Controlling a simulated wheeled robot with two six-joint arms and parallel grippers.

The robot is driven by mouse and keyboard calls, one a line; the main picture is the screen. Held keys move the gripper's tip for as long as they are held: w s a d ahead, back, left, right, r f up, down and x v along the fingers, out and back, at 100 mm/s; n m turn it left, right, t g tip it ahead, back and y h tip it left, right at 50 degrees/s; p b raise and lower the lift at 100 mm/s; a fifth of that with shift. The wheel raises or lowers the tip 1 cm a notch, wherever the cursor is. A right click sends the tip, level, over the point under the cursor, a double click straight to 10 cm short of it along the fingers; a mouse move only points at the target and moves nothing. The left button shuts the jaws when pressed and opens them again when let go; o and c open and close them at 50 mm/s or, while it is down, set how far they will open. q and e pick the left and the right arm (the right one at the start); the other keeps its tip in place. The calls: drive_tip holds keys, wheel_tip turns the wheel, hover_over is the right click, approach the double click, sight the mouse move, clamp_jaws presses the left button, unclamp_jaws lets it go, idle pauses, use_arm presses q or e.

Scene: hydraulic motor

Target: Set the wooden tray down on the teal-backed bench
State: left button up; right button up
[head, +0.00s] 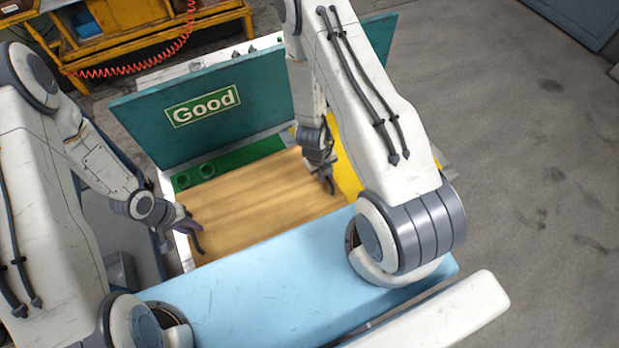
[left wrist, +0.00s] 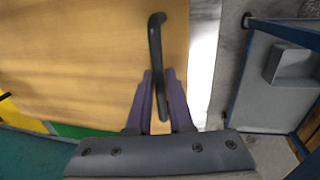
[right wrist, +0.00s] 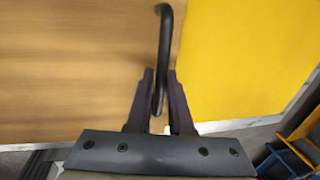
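The wooden tray (head: 262,200) is a flat, light brown board with a dark handle at each end. It lies level over the bench with the teal back panel (head: 225,112), which carries a green "Good" sign. I cannot tell whether its underside touches the bench top. My left gripper (head: 190,232) is at the tray's left handle, and in the left wrist view its fingers close around that handle (left wrist: 156,45). My right gripper (head: 328,178) is at the right handle, its fingers close around it in the right wrist view (right wrist: 164,40). My right arm hides part of the bench.
A green strip (head: 250,155) with round recesses lies behind the tray, and a yellow area (head: 346,165) to its right. A light blue surface (head: 270,290) is in front. A yellow workbench (head: 150,38) with a red coiled hose stands behind. Open floor lies right.

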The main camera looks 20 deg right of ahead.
use_arm(q)
drive_tip(key=shift+o, duration=1.2)
use_arm(e)
drive_tip(key=shift+o, duration=1.2)
use_arm(q)
wheel_tip(320, 180, up, 12)
drive_tip(key=a, duration=0.2)
drive_tip(key=shift+a, duration=0.2)
use_arm(e)
wheel_tip(320, 180, up, 12)
drive_tip(key=a, duration=0.2)
drive_tip(key=shift+a, duration=0.2)
